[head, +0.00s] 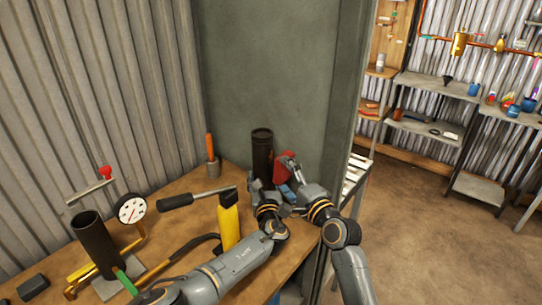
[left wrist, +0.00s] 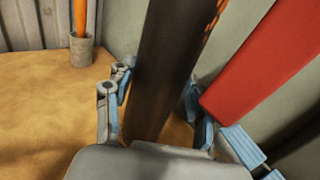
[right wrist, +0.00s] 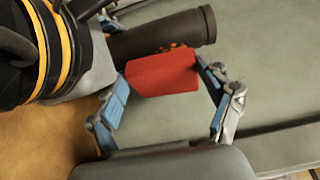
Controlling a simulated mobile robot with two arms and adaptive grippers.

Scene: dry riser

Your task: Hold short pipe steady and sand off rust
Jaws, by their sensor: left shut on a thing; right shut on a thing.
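The short pipe (head: 262,155) is a dark brown-black tube standing upright at the back right of the workbench. Orange rust specks show near its upper part in the left wrist view (left wrist: 165,65). My left gripper (head: 262,190) is shut around its lower part; the fingers (left wrist: 155,100) sit on both sides of it. My right gripper (head: 284,183) is shut on a red sanding block (right wrist: 163,73), also seen in the head view (head: 284,166). The block is at the pipe's right side, by the rust specks; I cannot tell whether they touch.
On the bench (head: 180,225) stand a brush in a grey cup (head: 213,168), a yellow bottle-like thing (head: 229,222), a black-handled tool (head: 176,202), a gauge (head: 131,208) and a wider dark pipe (head: 95,243). A green-grey panel (head: 265,80) rises right behind the pipe.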

